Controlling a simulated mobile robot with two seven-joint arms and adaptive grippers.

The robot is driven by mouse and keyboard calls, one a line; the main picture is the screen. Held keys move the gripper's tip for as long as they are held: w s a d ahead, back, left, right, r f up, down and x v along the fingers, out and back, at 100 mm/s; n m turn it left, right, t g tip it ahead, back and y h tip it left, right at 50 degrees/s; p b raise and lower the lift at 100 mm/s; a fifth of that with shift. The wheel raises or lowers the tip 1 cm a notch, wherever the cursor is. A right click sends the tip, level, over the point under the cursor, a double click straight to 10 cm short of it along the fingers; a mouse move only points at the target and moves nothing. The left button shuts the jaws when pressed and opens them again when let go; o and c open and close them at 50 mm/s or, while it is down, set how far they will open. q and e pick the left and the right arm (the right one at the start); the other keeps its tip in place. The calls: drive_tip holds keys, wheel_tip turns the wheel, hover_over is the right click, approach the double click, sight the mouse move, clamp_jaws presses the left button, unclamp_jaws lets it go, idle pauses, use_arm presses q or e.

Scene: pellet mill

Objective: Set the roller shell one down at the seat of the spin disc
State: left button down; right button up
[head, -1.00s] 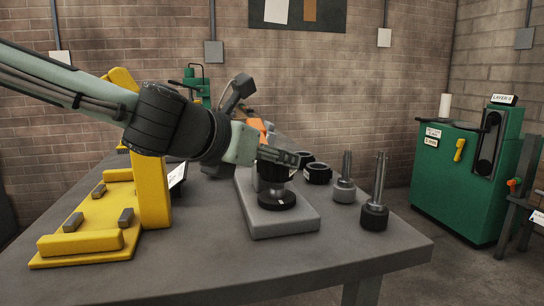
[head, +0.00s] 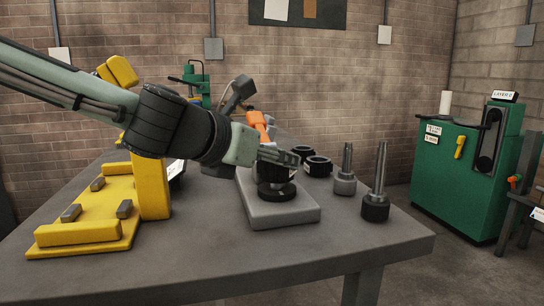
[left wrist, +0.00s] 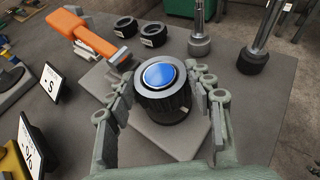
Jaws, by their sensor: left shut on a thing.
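The roller shell one (head: 268,172), a dark thick ring with a ribbed side, is between the fingers of my left gripper (head: 285,155). It sits upright, low over the black spin disc (head: 277,192) on a grey base; I cannot tell whether they touch. In the left wrist view the shell (left wrist: 164,103) has a pale rim around a round blue face. The fingers of my left gripper (left wrist: 162,92) are on both its sides. The shell hides the seat. My right gripper is not in view.
Two dark rings (head: 318,166) lie behind the base (head: 285,215). A yellow fixture (head: 85,232) stands left. An orange-handled tool (left wrist: 85,36) lies behind. The front tabletop is clear.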

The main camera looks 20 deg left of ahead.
use_arm(q)
drive_tip(key=shift+f, duration=0.25)
idle(0.4)
drive_tip(key=shift+f+b, duration=0.5)
drive_tip(key=shift+b, duration=0.1)
drive_tip(key=shift+f, duration=0.15)
unclamp_jaws()
drive_tip(key=shift+f, duration=0.1)
idle(0.6)
drive_tip(key=shift+s, duration=0.15)
idle(0.4)
